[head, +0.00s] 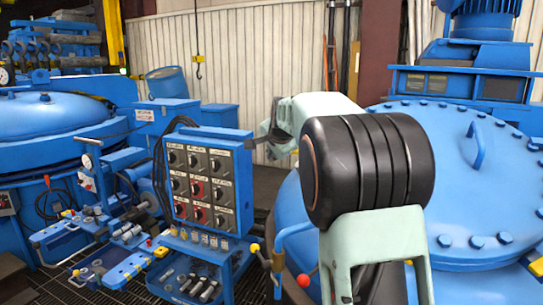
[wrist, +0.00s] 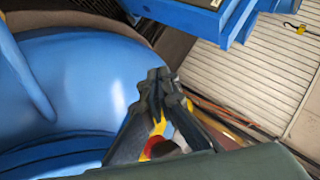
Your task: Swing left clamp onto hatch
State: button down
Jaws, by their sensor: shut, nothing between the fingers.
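The hatch (head: 480,180) is a large blue domed lid with a bolted rim and a bar handle, at the right of the head view and partly behind my arm. A curved blue vessel surface (wrist: 75,85) fills the left of the wrist view. At the hatch's left side a bent blue bar (head: 281,250) stands near a red ball knob (head: 303,281); I cannot tell whether it belongs to the left clamp. My gripper (wrist: 165,75) is shut and empty in the wrist view. Small red and yellow parts show behind its fingers, too hidden to identify.
A control panel (head: 208,185) with several knobs stands left of my arm. A blue tool cart (head: 195,275) is below it. Another blue vessel (head: 50,115) stands at the far left. A corrugated wall (head: 250,60) closes the back. Blue machinery (head: 465,85) rises behind the hatch.

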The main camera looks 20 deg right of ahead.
jog(key=s+a+r+b, duration=0.1)
jog(key=s+a+r, duration=0.4)
jog(key=s, duration=0.1)
jog(key=shift+s+a, duration=0.25)
jog(key=shift+a, duration=0.1)
